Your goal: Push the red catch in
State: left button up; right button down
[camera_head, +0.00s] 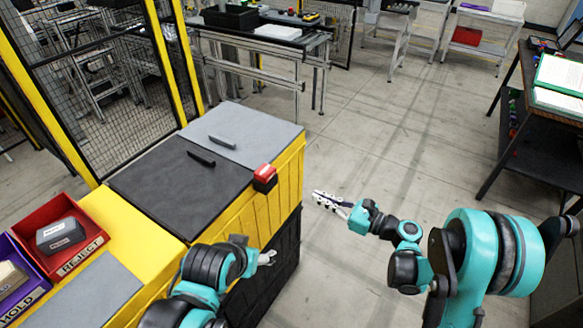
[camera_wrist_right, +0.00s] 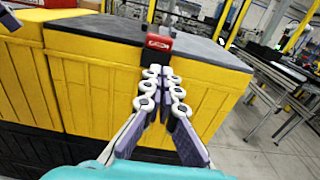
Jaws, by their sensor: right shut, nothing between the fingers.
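The red catch (camera_head: 265,173) sits on a dark mount at the top right edge of the yellow cabinet (camera_head: 275,205), by the seam between a dark lid and a grey lid. In the right wrist view the red catch (camera_wrist_right: 159,42) is just beyond my right fingertips. My right gripper (camera_head: 318,199) is shut and empty, to the right of the catch and apart from it in the head view; its fingertips (camera_wrist_right: 161,72) point toward the catch. My left gripper (camera_head: 268,257) shows only in part near the cabinet's front side; its fingers are too small to judge.
A red REJECT bin (camera_head: 85,245) stands at the left. A mesh fence (camera_head: 130,90) rises behind the cabinet. The floor to the right is open; a dark table (camera_head: 540,125) stands at the far right.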

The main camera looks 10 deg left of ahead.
aim_at(272, 175)
dwell(0.3)
jog(key=x, duration=1.4)
jog(key=shift+r+b, duration=0.15)
jog(key=shift+b, duration=0.2)
